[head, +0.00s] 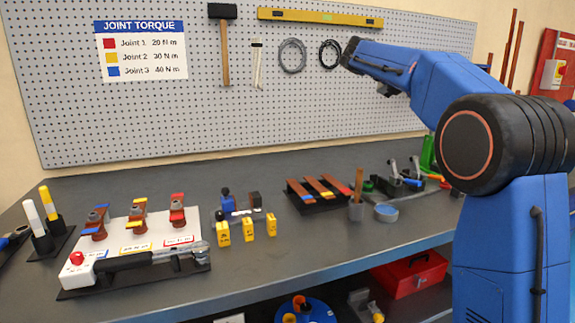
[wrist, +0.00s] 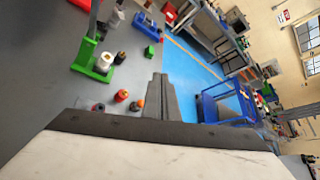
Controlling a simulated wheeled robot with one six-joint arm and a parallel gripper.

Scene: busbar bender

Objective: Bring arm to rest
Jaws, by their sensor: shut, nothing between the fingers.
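My gripper (wrist: 160,98) shows in the wrist view with its two dark fingers together and nothing between them. It points out over the room floor, clear of any object. In the head view my blue arm is raised at the right, above the bench and in front of the pegboard. I cannot make out the fingers in the head view.
The grey workbench (head: 340,240) holds a white torque board (head: 130,237), yellow blocks (head: 248,228) and copper bars on a black stand (head: 318,203). The pegboard (head: 200,120) stands behind. The wrist view shows a blue cart (wrist: 228,104) and a green stand (wrist: 92,62).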

